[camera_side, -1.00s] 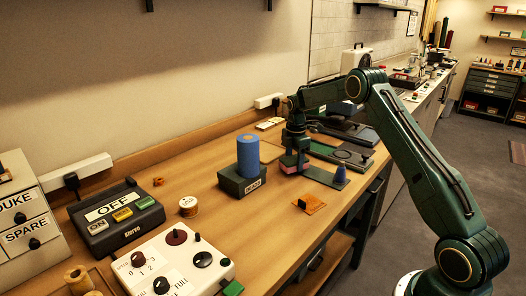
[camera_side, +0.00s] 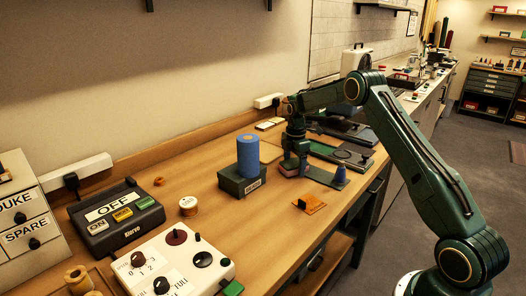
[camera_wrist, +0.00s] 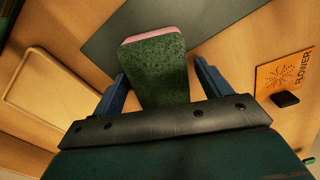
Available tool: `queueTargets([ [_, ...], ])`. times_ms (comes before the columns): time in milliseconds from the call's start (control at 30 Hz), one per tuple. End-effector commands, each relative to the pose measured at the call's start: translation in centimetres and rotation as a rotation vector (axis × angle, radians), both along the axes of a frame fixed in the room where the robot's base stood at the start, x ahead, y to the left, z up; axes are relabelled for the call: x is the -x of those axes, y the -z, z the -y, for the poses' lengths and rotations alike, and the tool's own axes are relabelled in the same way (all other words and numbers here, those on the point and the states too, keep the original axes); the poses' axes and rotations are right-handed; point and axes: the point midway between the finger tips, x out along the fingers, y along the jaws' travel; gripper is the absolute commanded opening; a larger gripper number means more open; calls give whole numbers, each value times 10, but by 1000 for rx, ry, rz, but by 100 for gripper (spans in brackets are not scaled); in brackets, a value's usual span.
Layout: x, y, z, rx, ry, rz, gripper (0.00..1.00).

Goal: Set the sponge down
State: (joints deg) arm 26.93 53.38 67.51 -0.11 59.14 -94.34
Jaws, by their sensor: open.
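The sponge shows in the wrist view (camera_wrist: 160,62) as a green, speckled block with a pink edge at its far end. It stands between the two blue fingers of my gripper (camera_wrist: 160,74), with a gap on each side. In the side view, the pink part of the sponge (camera_side: 288,172) shows low under my gripper (camera_side: 294,162), at the left end of a dark plate (camera_side: 325,178). My gripper is open around the sponge. Its lower side is hidden, so I cannot tell exactly how it rests.
A blue cylinder (camera_side: 248,155) stands on a dark box (camera_side: 242,180) to the left. An orange FLOWER card (camera_side: 310,204) with a black knob lies in front. Bare wood (camera_side: 265,225) surrounds the card.

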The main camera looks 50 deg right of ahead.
Motion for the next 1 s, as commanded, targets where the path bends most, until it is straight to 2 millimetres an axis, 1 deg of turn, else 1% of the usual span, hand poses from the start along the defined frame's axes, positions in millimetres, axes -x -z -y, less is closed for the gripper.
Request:
queueTargets([
  [167, 0, -5, 0, 0, 0, 1, 77],
  [367, -1, -23, 0, 1, 0, 3, 77],
  [800, -1, -92, 1, 2, 0, 3, 77],
  [1000, -1, -114, 1, 1, 0, 2, 77],
])
